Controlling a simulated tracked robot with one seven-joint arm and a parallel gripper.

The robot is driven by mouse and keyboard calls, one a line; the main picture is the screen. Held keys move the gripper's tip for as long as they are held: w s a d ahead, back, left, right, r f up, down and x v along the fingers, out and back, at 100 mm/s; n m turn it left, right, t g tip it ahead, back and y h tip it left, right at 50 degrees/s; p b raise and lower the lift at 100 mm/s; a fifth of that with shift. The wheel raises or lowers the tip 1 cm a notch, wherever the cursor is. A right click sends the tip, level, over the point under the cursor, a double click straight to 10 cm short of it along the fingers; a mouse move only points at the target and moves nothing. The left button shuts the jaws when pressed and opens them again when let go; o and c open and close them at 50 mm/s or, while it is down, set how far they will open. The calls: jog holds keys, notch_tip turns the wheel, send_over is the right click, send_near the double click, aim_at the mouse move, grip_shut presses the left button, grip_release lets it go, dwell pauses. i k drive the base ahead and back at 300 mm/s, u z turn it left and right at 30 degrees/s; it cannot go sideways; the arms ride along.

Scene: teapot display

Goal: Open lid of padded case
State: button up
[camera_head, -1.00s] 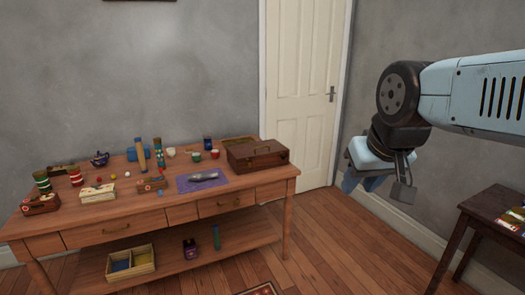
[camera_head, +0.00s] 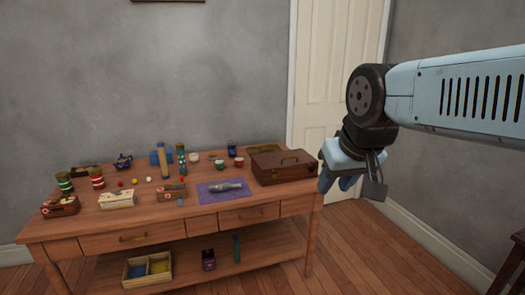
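A brown case (camera_head: 284,173) with a handle on its lid stands at the right end of the wooden table (camera_head: 150,211). It looks like the padded case; its lid is shut, and its inside is hidden. My gripper (camera_head: 338,184) hangs in the air at the right, pointing down, just right of the case in the picture and apart from it. Nothing shows held in it.
A purple mat (camera_head: 208,197) with a grey object on it lies left of the case. A teapot (camera_head: 124,161), cups, tins, small balls and boxes crowd the tabletop. A divided box (camera_head: 147,267) sits on the lower shelf. A white door (camera_head: 330,75) stands behind; the floor (camera_head: 375,260) at right is clear.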

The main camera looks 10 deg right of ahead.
aim_at(271, 162)
jog(key=u, duration=0.05)
jog(key=i, duration=1.3)
jog(key=z, duration=0.4)
